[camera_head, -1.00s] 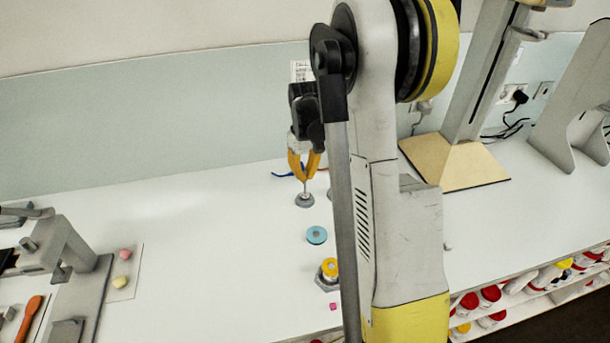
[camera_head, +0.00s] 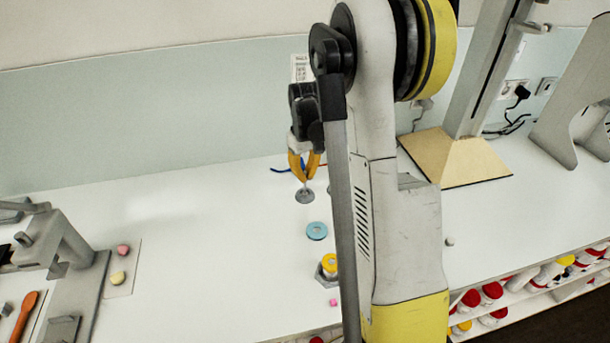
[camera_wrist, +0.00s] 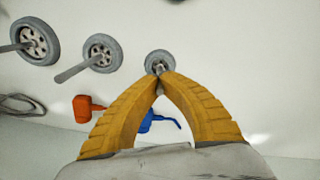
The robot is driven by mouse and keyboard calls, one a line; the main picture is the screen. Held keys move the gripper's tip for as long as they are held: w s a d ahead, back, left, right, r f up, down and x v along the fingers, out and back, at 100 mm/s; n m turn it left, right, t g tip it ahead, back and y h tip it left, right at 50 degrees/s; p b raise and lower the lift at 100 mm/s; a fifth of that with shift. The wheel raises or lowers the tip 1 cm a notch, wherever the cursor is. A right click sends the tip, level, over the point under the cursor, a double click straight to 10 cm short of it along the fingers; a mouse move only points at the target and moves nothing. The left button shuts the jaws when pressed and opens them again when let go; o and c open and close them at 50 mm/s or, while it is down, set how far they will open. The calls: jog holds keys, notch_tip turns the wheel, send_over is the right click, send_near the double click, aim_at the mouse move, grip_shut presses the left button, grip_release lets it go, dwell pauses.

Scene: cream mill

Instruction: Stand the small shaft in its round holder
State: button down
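My gripper (camera_head: 304,180) points down over the small round grey holder (camera_head: 305,196). In the wrist view its two yellow fingers (camera_wrist: 160,78) come together at the tips on the small shaft (camera_wrist: 158,68). Only a short piece of the shaft shows, over the hub of the small holder (camera_wrist: 150,57). The shaft looks upright and lined up with the hub, with its lower end at or in it. How deep it sits is hidden.
In the wrist view two larger round holders, a middle one (camera_wrist: 114,54) and a large one (camera_wrist: 52,30), each carry a grey rod. A red tool (camera_wrist: 85,108) and a blue tool (camera_wrist: 158,121) lie nearby. A blue disc (camera_head: 316,231) lies in front.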

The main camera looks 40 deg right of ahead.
jog(key=c, duration=2.1)
grip_release()
jog(key=shift+c, duration=0.2)
jog(key=o, duration=1.2)
jog(key=shift+r+p, duration=2.25)
jog(key=shift+r, duration=1.3)
